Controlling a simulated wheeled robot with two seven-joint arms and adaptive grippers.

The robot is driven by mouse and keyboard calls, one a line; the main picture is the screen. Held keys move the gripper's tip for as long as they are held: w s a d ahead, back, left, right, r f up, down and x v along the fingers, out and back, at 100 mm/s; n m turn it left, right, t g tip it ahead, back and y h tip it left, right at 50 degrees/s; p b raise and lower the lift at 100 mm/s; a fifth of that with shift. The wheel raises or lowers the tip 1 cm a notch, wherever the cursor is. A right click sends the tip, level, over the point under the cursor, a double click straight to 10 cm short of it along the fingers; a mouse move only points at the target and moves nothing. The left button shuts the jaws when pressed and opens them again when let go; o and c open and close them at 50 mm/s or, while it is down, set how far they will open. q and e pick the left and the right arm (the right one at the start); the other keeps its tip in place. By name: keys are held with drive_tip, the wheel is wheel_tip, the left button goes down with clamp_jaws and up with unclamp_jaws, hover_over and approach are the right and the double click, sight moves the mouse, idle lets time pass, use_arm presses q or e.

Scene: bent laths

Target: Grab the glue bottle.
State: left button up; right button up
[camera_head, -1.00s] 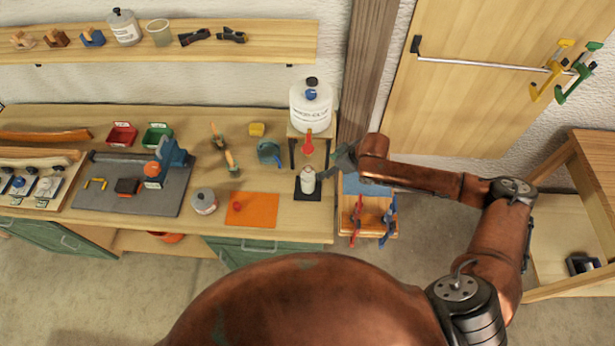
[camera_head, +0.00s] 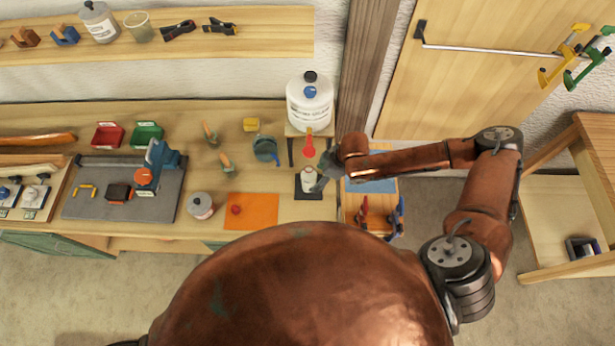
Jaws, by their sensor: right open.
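The glue bottle (camera_head: 308,183) is a small white bottle standing upright on a black mat (camera_head: 309,195) near the right end of the workbench. My left gripper is not in view.
A large white glue jug (camera_head: 310,101) stands on a small wooden stand behind the bottle, with a red piece (camera_head: 309,147) below it. An orange sheet (camera_head: 252,211) and a round tin (camera_head: 201,205) lie to the left. A green-grey mug (camera_head: 265,149) stands behind-left.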

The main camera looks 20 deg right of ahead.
drive_tip(key=shift+w+a+f, duration=0.25)
drive_tip(key=shift+a+f, duration=0.2)
drive_tip(key=shift+f, duration=0.25)
drive_tip(key=x, duration=0.2)
drive_tip(key=p+x, duration=0.1)
drive_tip(key=x, duration=0.1)
drive_tip(key=shift+w+a, duration=0.15)
drive_tip(key=shift+w, duration=0.25)
drive_tip(key=shift+s, duration=0.1)
drive_tip(key=c, duration=1.5)
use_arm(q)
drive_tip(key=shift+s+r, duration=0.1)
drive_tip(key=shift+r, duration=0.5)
use_arm(e)
drive_tip(key=shift+r, duration=0.1)
drive_tip(key=shift+c, duration=0.6)
drive_tip(key=shift+r, duration=0.1)
